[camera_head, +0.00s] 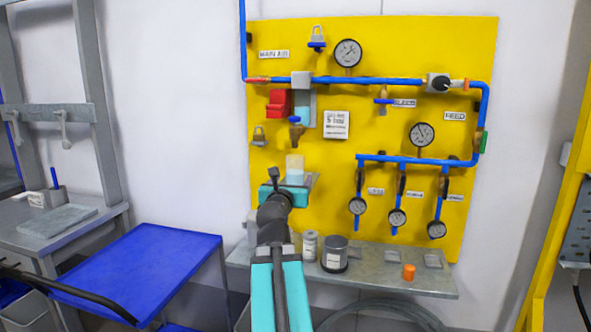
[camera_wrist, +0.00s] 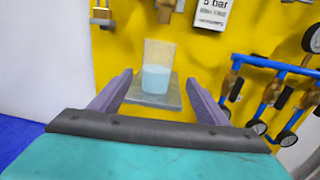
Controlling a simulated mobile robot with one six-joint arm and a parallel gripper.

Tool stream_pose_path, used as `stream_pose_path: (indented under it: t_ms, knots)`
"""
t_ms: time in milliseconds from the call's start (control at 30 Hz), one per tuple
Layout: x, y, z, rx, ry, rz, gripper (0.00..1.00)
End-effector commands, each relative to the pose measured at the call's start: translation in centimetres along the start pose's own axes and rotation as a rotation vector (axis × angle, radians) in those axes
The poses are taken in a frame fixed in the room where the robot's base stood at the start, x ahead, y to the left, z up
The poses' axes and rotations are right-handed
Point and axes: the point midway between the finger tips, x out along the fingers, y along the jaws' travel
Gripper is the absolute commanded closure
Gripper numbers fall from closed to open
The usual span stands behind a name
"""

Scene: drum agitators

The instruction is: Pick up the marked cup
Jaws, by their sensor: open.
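A clear cup (camera_head: 295,165) with pale blue liquid stands upright on a small grey ledge (camera_head: 310,180) on the yellow panel. I take it for the marked cup; no mark on it is readable. In the wrist view the cup (camera_wrist: 157,68) stands on the ledge (camera_wrist: 168,100), framed between the fingertips. My gripper (camera_head: 287,184) is in front of the ledge and hides part of it in the head view. In the wrist view my gripper (camera_wrist: 159,78) is open and empty, its two purple fingers apart, without visible contact with the cup.
Blue pipes with gauges (camera_head: 397,217) lie to the right. A lower grey shelf (camera_head: 375,275) holds a white can (camera_head: 310,245), a grey pot (camera_head: 335,253) and an orange cap (camera_head: 408,271). A blue cart (camera_head: 150,262) stands left.

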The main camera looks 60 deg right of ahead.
Motion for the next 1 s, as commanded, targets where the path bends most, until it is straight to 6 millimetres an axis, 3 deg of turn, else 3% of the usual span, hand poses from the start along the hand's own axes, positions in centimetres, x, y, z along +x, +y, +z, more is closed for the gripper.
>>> stream_pose_path:
  t_ms: [767, 1000]
  knots:
    - [1.4, 0.0, 0.2, -0.003, 0.003, 0.007, 0.31]
    - [3.9, 0.1, 0.2, -0.002, 0.004, 0.006, 0.31]
